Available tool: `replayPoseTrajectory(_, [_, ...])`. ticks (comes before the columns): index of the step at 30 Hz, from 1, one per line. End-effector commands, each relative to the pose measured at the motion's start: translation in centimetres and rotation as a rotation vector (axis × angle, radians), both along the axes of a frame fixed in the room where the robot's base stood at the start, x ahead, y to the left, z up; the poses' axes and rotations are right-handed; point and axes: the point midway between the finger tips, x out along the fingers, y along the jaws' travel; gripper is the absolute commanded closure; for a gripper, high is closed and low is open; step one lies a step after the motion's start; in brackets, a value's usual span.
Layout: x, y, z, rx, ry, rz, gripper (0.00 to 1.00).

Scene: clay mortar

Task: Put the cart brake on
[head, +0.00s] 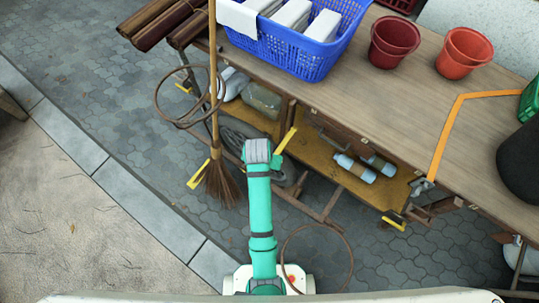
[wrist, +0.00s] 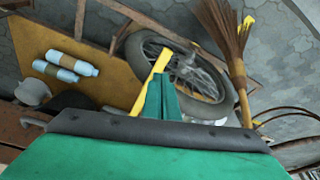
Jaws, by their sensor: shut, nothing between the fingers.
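The cart (head: 400,95) is a long wooden table with a lower shelf. A yellow lever (head: 286,140), which looks like the brake handle, sticks up at its near side, just right of my gripper (head: 276,160). In the wrist view the yellow lever (wrist: 151,80) stands slanted directly beside my shut, empty green gripper (wrist: 162,97). I cannot tell whether they touch. A spoked wheel (wrist: 185,68) lies behind them. The lever's lower end is hidden by my gripper and wrist.
A broom (head: 220,180) leans on the cart at left, by a hanging brown hoop (head: 160,105). Blue-white bottles (head: 355,168) lie on the yellow lower shelf (head: 315,150). A blue basket (head: 290,45) and red pots (head: 393,42) stand on top. Paving at left is clear.

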Motion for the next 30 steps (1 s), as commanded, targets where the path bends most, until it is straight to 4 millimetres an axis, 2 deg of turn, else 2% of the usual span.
replayPoseTrajectory(1, [-0.2,0.1,1.0,0.0,-0.003,0.0,1.0])
replayPoseTrajectory(6, [-0.9,0.3,3.8,0.0,-0.002,0.0,1.0])
replayPoseTrajectory(12, [-1.4,0.4,5.8,0.0,-0.001,0.0,1.0])
replayPoseTrajectory(30, [-1.5,0.5,6.1,0.0,0.001,0.0,1.0])
